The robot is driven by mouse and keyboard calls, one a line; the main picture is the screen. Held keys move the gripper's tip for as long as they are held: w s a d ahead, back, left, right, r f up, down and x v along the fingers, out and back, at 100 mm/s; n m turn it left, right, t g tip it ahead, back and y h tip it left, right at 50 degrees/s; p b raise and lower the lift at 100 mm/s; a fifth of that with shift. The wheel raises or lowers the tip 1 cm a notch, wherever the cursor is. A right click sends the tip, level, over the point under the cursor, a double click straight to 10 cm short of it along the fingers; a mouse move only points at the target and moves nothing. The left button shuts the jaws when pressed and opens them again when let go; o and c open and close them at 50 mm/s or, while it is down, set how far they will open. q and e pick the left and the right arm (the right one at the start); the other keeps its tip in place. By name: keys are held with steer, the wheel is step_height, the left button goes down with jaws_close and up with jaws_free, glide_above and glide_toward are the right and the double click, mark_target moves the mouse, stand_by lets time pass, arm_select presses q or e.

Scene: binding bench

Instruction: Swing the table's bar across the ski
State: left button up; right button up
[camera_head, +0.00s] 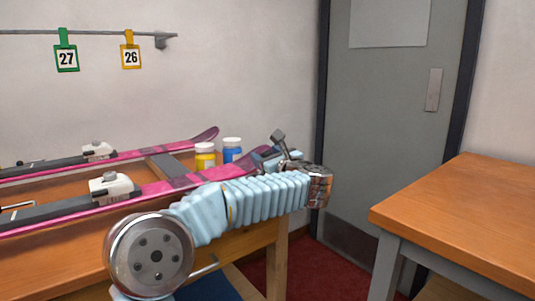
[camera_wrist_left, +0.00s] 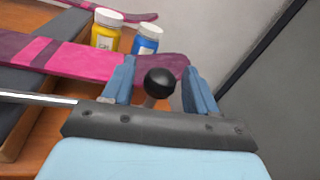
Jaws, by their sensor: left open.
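The near pink ski (camera_head: 155,190) lies along the bench, and its tip (camera_wrist_left: 150,68) shows in the left wrist view. A silver bar (camera_wrist_left: 40,97) enters that view from the left and passes out of sight behind my gripper's body. A black ball knob (camera_wrist_left: 160,82) on a short stem stands between the fingers of my left gripper (camera_wrist_left: 158,70). The fingers are open, one on each side of the knob, with gaps showing. In the head view my left gripper (camera_head: 275,149) is by the ski tip at the bench's right end. The knob cannot be made out there.
A yellow jar (camera_head: 205,157) and a blue jar (camera_head: 232,151) stand just behind the near ski. A second pink ski (camera_head: 130,153) lies farther back. Another wooden table (camera_head: 470,215) stands at the right, bare on top. A grey door (camera_head: 390,120) is behind.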

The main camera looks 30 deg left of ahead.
arm_select(q)
steer(key=shift+a, duration=0.1)
jaws_close()
stand_by(0.3)
